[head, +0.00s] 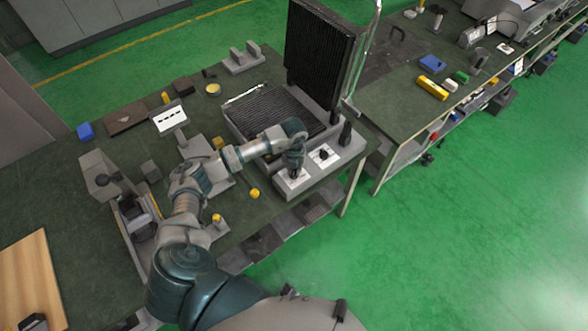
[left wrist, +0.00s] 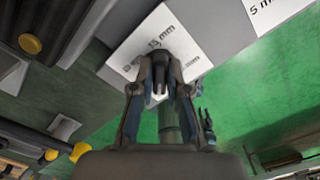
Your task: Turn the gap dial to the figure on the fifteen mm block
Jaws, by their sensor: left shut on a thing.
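The heating press stands open, with a ribbed lower plate (head: 268,112) and a raised ribbed lid (head: 318,50). Its grey front box (head: 318,178) carries two white dial plates. My left gripper (head: 295,172) points down over the left dial plate (head: 284,184). In the left wrist view, the left gripper (left wrist: 161,88) is shut on a dark dial knob (left wrist: 160,66). The white plate under it (left wrist: 185,42) bears small printed figures in mm, one looking like 13 mm. The fingers hide part of the knob and scale. I cannot tell which block is the fifteen mm one. My right gripper is not in view.
A second dial (head: 323,155) sits right of the held one, and a black knob (head: 345,134) stands beyond it. A marked white card (head: 170,118), a grey block (head: 150,170) and small yellow-topped parts stand left of the press. Another bench (head: 410,110) lies right, across a gap.

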